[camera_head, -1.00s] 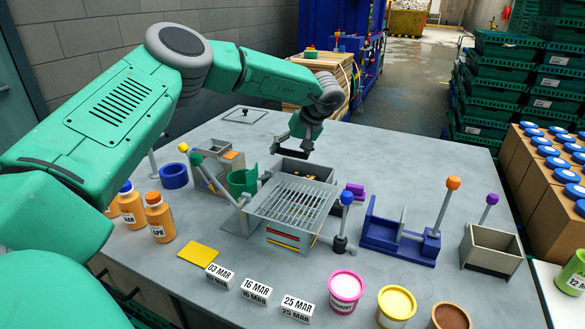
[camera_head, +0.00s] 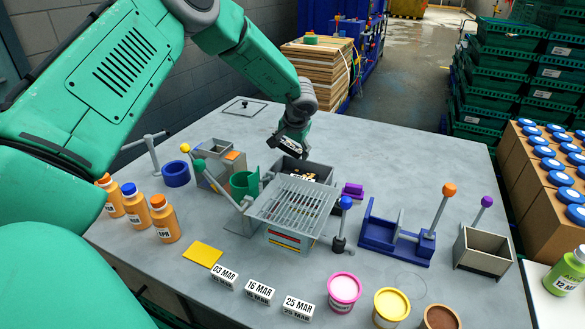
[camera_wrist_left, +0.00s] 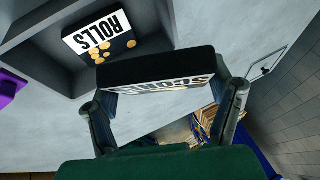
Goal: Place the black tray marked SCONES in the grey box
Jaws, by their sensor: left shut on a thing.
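My left gripper (camera_head: 296,134) is shut on the black tray marked SCONES (camera_head: 290,145). It holds the tray tilted just above the back edge of the grey box (camera_head: 321,168). In the left wrist view the tray (camera_wrist_left: 152,66) sits between the two fingers, its white SCONES label partly covered. The grey box (camera_wrist_left: 50,92) is beside and beyond it there. My right gripper is not in view.
A grey slotted rack (camera_head: 292,200) stands in front of the box. A green curved holder (camera_head: 244,183) is to its left, a small purple block (camera_head: 352,190) to its right. A blue lever fixture (camera_head: 395,241) is further right. The back right of the table is clear.

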